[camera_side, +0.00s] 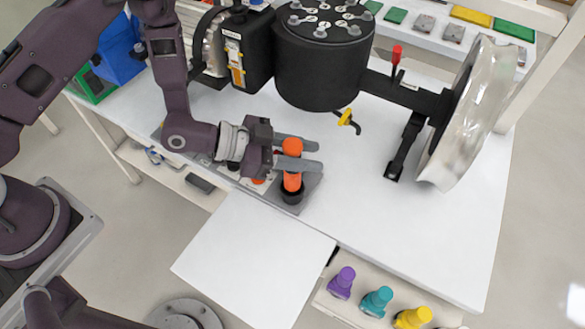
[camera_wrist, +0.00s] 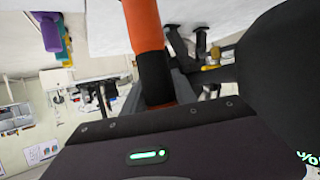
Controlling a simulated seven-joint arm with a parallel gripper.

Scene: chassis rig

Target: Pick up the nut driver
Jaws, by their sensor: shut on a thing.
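The nut driver has an orange handle (camera_side: 292,147) with a dark band and stands upright, its lower end at a black round socket (camera_side: 292,196) on the grey tray (camera_side: 311,186). My gripper (camera_side: 303,155) reaches in from the left with its two grey fingers around the handle, shut on it. In the wrist view the orange and black nut driver (camera_wrist: 143,25) runs down from the top into the jaws. The fingertips are mostly hidden there. I cannot tell whether its lower end is still seated in the socket.
A black drum on a chassis rig (camera_side: 322,75) with a silver wheel (camera_side: 470,115) stands behind. A yellow-handled lever (camera_side: 347,119) is close to the right. Purple (camera_side: 342,282), teal (camera_side: 377,300) and yellow (camera_side: 413,317) tools stand on the front shelf. The white table (camera_side: 420,225) is clear at right.

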